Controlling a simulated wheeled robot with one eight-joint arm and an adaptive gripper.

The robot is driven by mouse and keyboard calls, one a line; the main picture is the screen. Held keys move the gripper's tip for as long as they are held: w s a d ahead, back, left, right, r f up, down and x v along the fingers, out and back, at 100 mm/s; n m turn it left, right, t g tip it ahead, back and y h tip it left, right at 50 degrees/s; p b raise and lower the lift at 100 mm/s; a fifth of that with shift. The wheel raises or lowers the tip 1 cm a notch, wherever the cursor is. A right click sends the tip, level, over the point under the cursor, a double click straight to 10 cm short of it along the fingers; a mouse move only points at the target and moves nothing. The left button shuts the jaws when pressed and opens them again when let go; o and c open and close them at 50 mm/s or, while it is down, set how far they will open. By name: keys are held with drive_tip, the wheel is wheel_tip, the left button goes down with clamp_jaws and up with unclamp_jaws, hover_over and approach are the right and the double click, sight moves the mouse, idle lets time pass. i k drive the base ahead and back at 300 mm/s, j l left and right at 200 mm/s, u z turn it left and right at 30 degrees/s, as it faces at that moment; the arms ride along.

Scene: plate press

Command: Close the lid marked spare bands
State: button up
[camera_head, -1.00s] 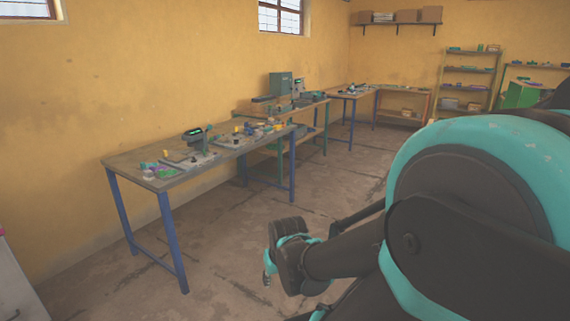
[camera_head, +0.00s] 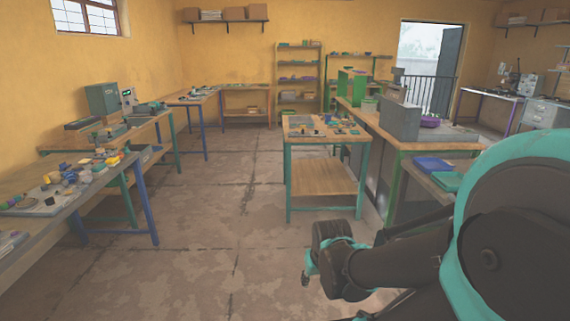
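No lid with readable "spare bands" lettering shows in the head view; any marking is too small to read at this distance. My gripper (camera_head: 308,270) is at the end of my dark and teal arm, low in the middle of the head view. It is over the floor and apart from every bench. Its fingers are small and partly hidden by the wrist, so whether it is open or shut cannot be told.
A bench with blue legs (camera_head: 144,203) stands at left. A small teal-legged table (camera_head: 320,178) is ahead, with a green-framed bench (camera_head: 440,147) to its right. Shelves (camera_head: 299,78) stand at the back. The concrete floor (camera_head: 205,235) between the benches is clear.

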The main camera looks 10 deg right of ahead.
sight(394, 93)
drive_tip(key=i+z, duration=0.25)
drive_tip(key=i, duration=0.3)
drive_tip(key=i+z, duration=0.3)
drive_tip(key=i, duration=0.25)
drive_tip(key=i+j+z, duration=0.25)
drive_tip(key=i, duration=0.3)
drive_tip(key=l, duration=0.05)
